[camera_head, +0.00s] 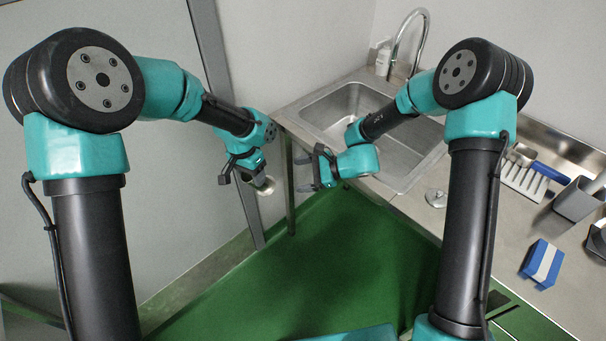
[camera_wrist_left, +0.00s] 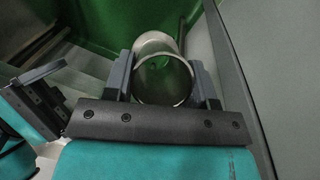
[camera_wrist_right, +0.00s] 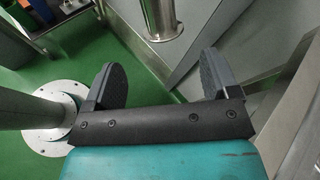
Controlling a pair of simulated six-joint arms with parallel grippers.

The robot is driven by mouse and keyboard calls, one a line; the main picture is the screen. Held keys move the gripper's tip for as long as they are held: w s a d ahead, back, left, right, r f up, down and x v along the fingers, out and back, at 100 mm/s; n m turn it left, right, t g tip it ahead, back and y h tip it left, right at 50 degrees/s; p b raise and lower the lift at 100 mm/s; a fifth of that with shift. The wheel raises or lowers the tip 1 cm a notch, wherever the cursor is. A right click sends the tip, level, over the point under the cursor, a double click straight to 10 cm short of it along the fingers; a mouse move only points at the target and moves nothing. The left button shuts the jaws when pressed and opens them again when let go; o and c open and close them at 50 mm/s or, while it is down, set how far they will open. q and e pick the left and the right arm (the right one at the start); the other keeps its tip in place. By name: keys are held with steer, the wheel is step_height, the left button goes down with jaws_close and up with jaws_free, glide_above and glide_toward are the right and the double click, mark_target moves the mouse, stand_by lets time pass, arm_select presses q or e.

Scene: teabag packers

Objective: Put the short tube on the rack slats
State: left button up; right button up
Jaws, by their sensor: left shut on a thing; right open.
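The short tube (camera_wrist_left: 150,43) is a hollow, pale metallic cylinder between the fingers of my left gripper (camera_wrist_left: 162,82). Its open round end faces the left wrist camera. In the head view the tube (camera_head: 266,186) shows small at the left gripper (camera_head: 251,178), off the counter's left edge and above the floor. My right gripper (camera_head: 321,167) is open, in front of the sink's near left side. The right wrist view shows its fingers (camera_wrist_right: 158,78) spread with nothing between them. The rack with pale slats (camera_head: 524,180) stands on the counter at the right, away from both grippers.
A steel sink (camera_head: 405,176) with a tall faucet (camera_head: 425,14) and a soap bottle (camera_head: 383,61) is at the back. A grey bin (camera_head: 577,200) stands beside the rack. A blue and white block (camera_head: 542,263) and a round metal piece (camera_head: 436,198) lie on the counter.

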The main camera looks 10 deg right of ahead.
mark_target(269, 182)
steer(key=x, duration=1.2)
steer(key=c, duration=1)
arm_select(q)
steer(key=o, duration=1.2)
arm_select(e)
steer(key=shift+c, duration=1.1)
arm_select(q)
steer(key=shift+r, duration=0.1)
steer(key=r, duration=0.4)
steer(key=a+r, duration=0.1)
steer(key=r, duration=0.2)
steer(key=w+r, duration=0.1)
steer(key=r, duration=0.3)
steer(key=shift+a+r, duration=0.15)
steer(key=shift+r, duration=0.2)
